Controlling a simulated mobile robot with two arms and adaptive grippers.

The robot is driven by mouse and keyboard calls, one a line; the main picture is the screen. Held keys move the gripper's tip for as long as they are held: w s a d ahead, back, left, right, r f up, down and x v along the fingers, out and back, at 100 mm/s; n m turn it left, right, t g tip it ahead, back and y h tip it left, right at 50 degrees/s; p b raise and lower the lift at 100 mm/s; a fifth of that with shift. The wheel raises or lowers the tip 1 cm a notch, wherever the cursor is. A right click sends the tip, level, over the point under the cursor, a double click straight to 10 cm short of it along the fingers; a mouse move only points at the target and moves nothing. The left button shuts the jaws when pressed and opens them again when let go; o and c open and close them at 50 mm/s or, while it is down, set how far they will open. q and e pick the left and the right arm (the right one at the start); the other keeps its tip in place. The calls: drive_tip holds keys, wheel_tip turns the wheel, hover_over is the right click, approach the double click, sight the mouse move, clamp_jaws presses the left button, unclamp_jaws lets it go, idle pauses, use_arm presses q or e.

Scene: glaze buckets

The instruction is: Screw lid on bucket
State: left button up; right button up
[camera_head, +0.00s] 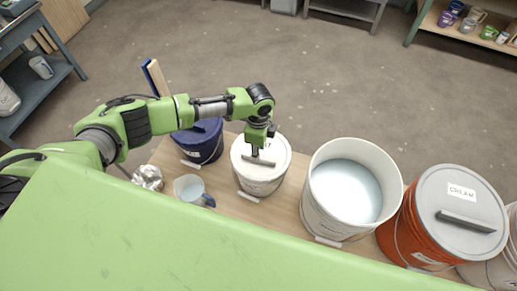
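A small white bucket (258,185) stands on the wooden bench, with a pale round lid (278,150) on its top. The lid has a grey bar handle (265,162). My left gripper (257,151) points down over the lid, with its tips at or just above the handle. Its fingers are small and partly hidden, so I cannot tell whether they grip the handle. I cannot tell whether the lid is threaded tight. A larger white bucket (316,214) to the right is open and holds pale liquid. My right gripper is not in view.
An orange bucket (408,238) with a grey, labelled lid stands at the right, with another bucket at the right edge. A dark blue bucket (203,150), a measuring jug (188,187) and crumpled foil (148,177) are on the left. Shelves stand at the back right.

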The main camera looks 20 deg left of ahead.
use_arm(q)
wheel_tip(320, 180, down, 2)
drive_tip(key=shift+f+b, duration=0.25)
drive_tip(key=shift+b, duration=0.45)
drive_tip(key=shift+f+b, duration=0.75)
drive_tip(key=shift+f, duration=0.3)
clamp_jaws()
